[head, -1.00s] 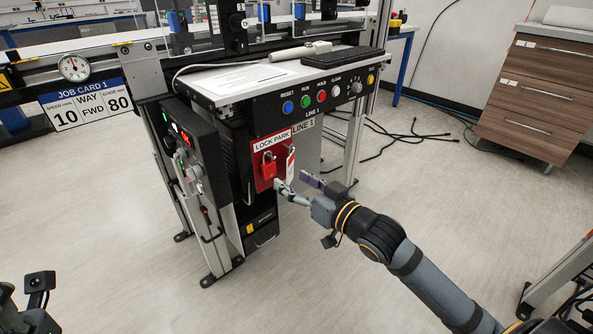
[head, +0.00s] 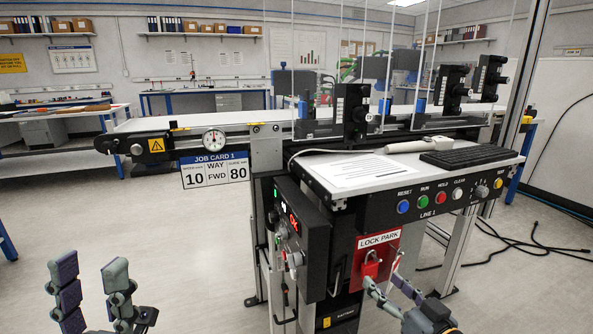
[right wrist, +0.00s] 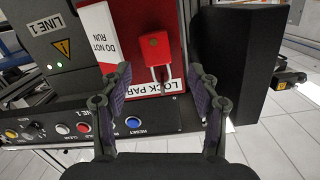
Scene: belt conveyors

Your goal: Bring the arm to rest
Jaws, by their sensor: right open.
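My right gripper (head: 383,283) is open in front of the red LOCK PARK board (head: 389,243), low in the head view. A red padlock (head: 371,264) hangs on that board just beyond the fingertips. In the right wrist view, the padlock (right wrist: 155,50) is beyond the gap between the parted fingers (right wrist: 160,76), and nothing is held. A white DO NOT RUN tag (right wrist: 98,32) hangs beside it. My left gripper (head: 90,270) stands at the lower left of the head view, fingers upright and apart, empty. Most of both arms is out of view.
The control desk (head: 345,178) carries a paper, a handheld device and a keyboard (head: 470,158). A button panel (head: 440,200) runs along its front. The conveyor (head: 190,135) runs behind. Floor (head: 170,240) at left is clear.

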